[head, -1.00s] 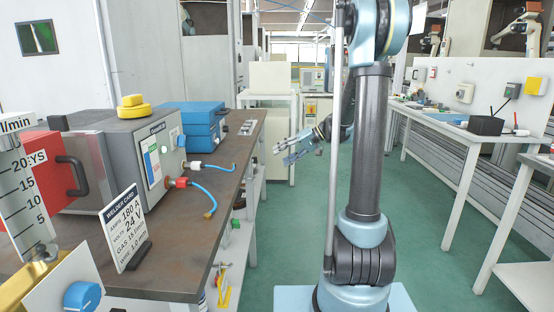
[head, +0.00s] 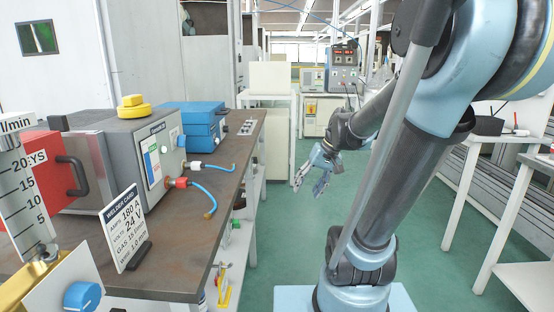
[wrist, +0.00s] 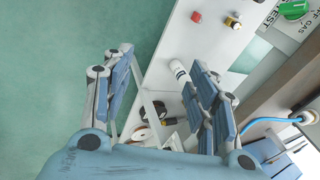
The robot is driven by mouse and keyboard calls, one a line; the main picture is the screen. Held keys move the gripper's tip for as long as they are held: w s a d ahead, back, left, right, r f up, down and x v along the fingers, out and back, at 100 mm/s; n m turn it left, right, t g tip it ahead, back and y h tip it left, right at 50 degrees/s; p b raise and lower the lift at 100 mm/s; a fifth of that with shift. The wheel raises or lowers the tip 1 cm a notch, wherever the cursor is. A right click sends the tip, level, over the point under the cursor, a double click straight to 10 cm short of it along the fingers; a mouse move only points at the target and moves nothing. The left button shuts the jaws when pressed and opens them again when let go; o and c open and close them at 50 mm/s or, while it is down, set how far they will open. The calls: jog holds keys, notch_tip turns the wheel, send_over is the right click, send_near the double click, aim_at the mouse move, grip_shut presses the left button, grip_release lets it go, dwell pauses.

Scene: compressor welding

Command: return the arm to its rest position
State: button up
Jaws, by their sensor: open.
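My gripper (head: 312,178) hangs in the aisle to the right of the workbench in the head view, pointing down and apart from everything. My arm leans to the right and bends back toward the middle. In the wrist view my gripper (wrist: 160,100) is open, with its two blue-padded fingers wide apart and nothing between them. Below the fingers the green floor and a lower white shelf show.
The workbench (head: 225,185) on the left bears a grey welder unit (head: 115,165), blue cases (head: 195,122) and a welder card (head: 125,228). A white shelf (wrist: 195,45) holds small items. White tables (head: 510,165) stand right. The green aisle floor (head: 285,220) is free.

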jog(key=s+d+f+h, duration=0.2)
jog(key=s+d+f, duration=0.2)
jog(key=s, duration=0.2)
jog(key=s+d+f+m+h, duration=0.1)
jog(key=s+d+f+h, duration=0.1)
jog(key=s, duration=0.4)
jog(key=shift+s+d+f+t+h, duration=0.35)
jog(key=shift+d+f, duration=0.5)
jog(key=shift+d, duration=0.4)
jog(key=shift+w+f, duration=0.2)
jog(key=shift+w, duration=0.2)
